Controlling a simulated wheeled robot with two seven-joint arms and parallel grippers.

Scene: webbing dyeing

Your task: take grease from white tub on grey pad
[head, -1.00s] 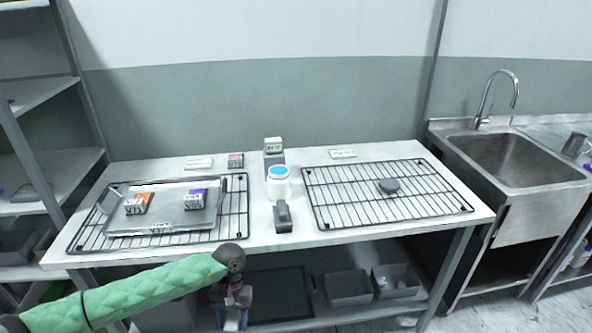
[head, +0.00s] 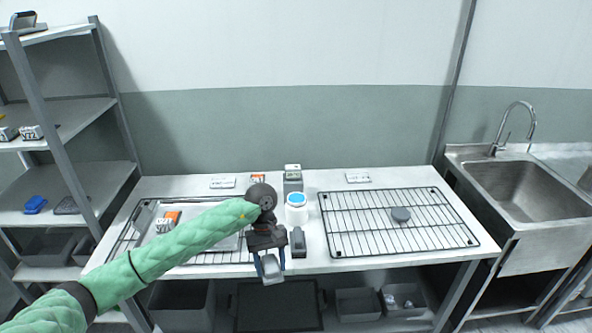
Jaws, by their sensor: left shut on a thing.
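The white tub (head: 297,214) stands upright on the table between the two wire racks, with a bright blue round surface at its top. My left gripper (head: 271,268) points down in front of the table's front edge, left of the tub and nearer to me. It is shut on a small light grey block, which looks like the grey pad (head: 272,265). The pad is apart from the tub. My right gripper is out of view.
A dark grey upright-handled item (head: 298,243) lies just in front of the tub, and a grey device (head: 293,183) stands behind it. My left arm partly covers the left tray (head: 145,222).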

